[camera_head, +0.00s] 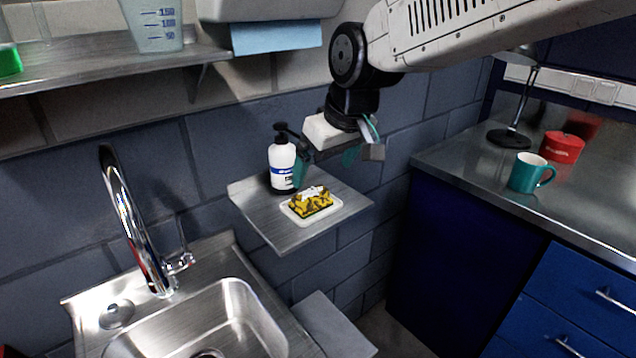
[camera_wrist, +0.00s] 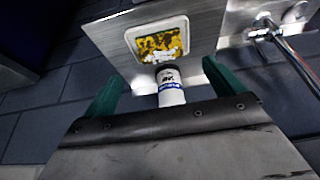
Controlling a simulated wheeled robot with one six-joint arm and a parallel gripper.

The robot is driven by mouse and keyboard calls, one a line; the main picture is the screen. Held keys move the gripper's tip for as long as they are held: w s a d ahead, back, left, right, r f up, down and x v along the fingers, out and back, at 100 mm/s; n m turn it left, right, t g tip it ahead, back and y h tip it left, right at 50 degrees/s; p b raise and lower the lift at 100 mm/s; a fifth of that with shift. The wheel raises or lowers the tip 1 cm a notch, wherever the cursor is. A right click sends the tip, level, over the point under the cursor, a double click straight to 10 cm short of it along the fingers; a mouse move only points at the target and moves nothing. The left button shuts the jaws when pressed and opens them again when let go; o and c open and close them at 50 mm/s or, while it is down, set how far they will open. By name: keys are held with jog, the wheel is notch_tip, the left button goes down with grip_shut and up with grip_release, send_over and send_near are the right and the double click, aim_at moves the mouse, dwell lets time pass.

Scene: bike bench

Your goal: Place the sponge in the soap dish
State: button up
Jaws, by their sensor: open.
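The yellow-and-dark sponge (camera_head: 311,201) lies in the white soap dish (camera_head: 290,211) on a small metal wall shelf. The sponge looks to be inside the dish rim. In the wrist view the sponge (camera_wrist: 163,44) lies in the dish near the top. My gripper (camera_head: 325,164) is above the shelf, with its teal fingers apart and nothing between them. It is clear of the sponge. The fingers also show in the wrist view (camera_wrist: 164,85), spread to either side of the soap bottle in the picture.
A white soap bottle with a black pump (camera_head: 282,163) stands behind the dish on the metal shelf (camera_head: 279,232). A sink (camera_head: 205,315) with a tall tap (camera_head: 130,215) is at lower left. A teal mug (camera_head: 526,172) and red container (camera_head: 562,147) stand on the right counter.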

jog(key=s+d+r+m+g+h, duration=0.1)
jog(key=s+d+r+m+h, duration=0.15)
jog(key=s+d, duration=1.05)
jog(key=s+d+f+m+g, duration=0.1)
jog(key=s+d+f+m, duration=0.3)
jog(key=s+d, duration=0.4)
jog(key=s+f, duration=0.1)
jog(key=s, duration=0.2)
jog(key=shift+s+g, duration=0.3)
jog(key=shift+s, duration=0.05)
